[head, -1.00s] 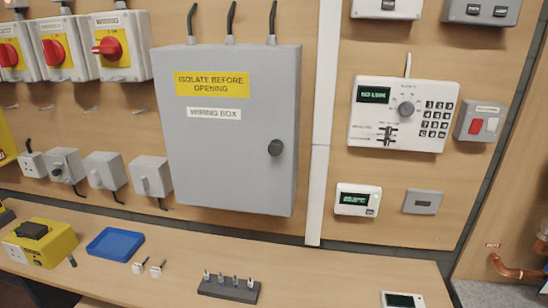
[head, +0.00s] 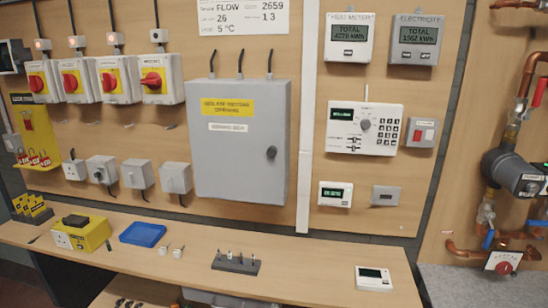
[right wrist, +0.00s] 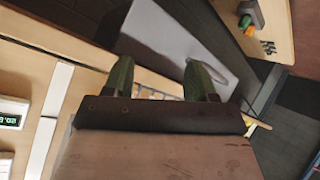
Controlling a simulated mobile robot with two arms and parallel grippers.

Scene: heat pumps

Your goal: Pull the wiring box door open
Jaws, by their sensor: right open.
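The wiring box (head: 240,170) is a grey cabinet on the wooden wall panel, with a yellow warning label and a white name label. Its door is closed flat, and a dark round knob (head: 271,153) sits near the door's right edge. Neither gripper shows in the head view. In the right wrist view my right gripper (right wrist: 160,82) has its two green-tipped fingers apart, with nothing seen between them. The knob cannot be made out in that view.
A wooden bench (head: 320,272) runs below the wall, with a blue tray (head: 142,234), a yellow box (head: 82,233) and a dark holder (head: 235,263) on it. A white trunking strip (head: 304,170) runs right of the cabinet. Copper pipes (head: 520,110) stand at the far right.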

